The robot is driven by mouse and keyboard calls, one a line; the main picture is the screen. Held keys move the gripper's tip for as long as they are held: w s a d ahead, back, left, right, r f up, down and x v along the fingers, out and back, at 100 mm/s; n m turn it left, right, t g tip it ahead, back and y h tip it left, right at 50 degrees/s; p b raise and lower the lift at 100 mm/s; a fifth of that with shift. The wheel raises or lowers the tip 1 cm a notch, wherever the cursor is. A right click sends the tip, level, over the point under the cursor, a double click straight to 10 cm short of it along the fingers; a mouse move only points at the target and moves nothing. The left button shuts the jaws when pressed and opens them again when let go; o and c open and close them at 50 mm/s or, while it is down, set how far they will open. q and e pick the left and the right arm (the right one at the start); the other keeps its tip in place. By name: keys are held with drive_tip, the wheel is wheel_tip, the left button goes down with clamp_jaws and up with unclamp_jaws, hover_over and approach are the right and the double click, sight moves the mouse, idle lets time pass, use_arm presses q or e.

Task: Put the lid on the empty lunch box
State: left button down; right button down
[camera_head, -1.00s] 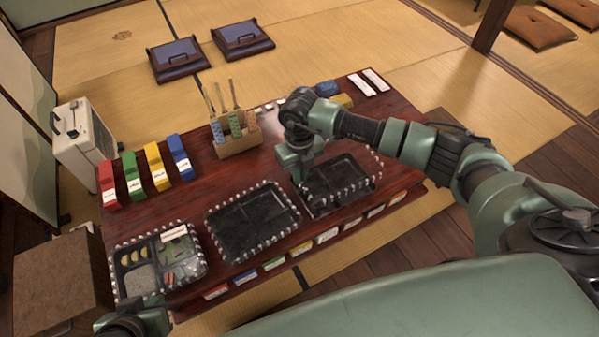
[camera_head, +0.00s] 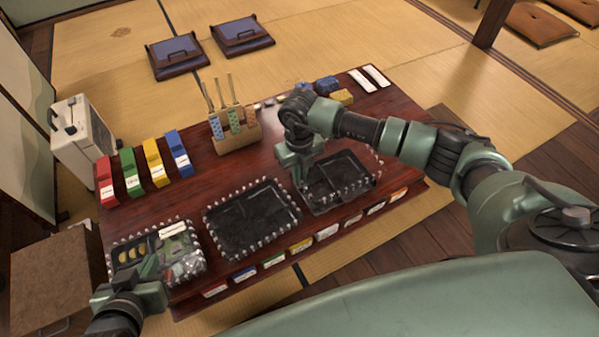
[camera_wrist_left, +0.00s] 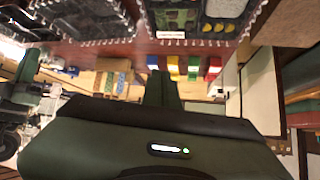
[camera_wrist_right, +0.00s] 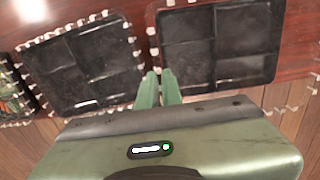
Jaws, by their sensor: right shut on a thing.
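Three black boxes with beaded-looking rims stand in a row along the table's near side. The left lunch box (camera_head: 128,254) holds food and has a white label. The middle box (camera_head: 251,216) and right box (camera_head: 347,186) look empty; dividers show in both in the right wrist view (camera_wrist_right: 82,68) (camera_wrist_right: 218,50). My right gripper (camera_wrist_right: 158,88) is shut at the right box's left rim, seemingly on that rim. My left gripper (camera_head: 157,262) looks shut and empty, in front of the food-filled box. I cannot make out a separate lid.
Red, green, yellow and blue blocks (camera_head: 179,153) stand at the table's left. A wooden holder (camera_head: 237,139) with tall patterned items and two white strips (camera_head: 370,78) are at the back. Coloured tags (camera_head: 301,245) line the front edge. Bare tabletop lies behind the boxes.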

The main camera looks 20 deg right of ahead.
drive_tip(key=shift+f, duration=0.3)
drive_tip(key=shift+f+b, duration=0.45)
drive_tip(key=shift+b, duration=0.15)
drive_tip(key=shift+f+b, duration=0.3)
drive_tip(key=shift+f, duration=0.35)
drive_tip(key=shift+f+b, duration=0.5)
drive_tip(key=shift+b, duration=0.05)
use_arm(q)
drive_tip(key=w+d+r+t+h, duration=0.1)
drive_tip(key=w+d+r+t, duration=0.1)
drive_tip(key=r, duration=0.5)
drive_tip(key=w+d+r+t+h, duration=0.1)
drive_tip(key=w+r+t, duration=0.3)
drive_tip(key=r+t, duration=0.3)
drive_tip(key=shift+w+d+r+h, duration=0.15)
drive_tip(key=shift+d+r+h, duration=0.2)
drive_tip(key=shift+d+h, duration=0.05)
use_arm(e)
drive_tip(key=shift+f, duration=0.35)
drive_tip(key=shift+f, duration=0.15)
use_arm(q)
drive_tip(key=shift+r+t+b, duration=0.4)
drive_tip(key=shift+r+t, duration=0.1)
use_arm(e)
drive_tip(key=shift+f, duration=0.2)
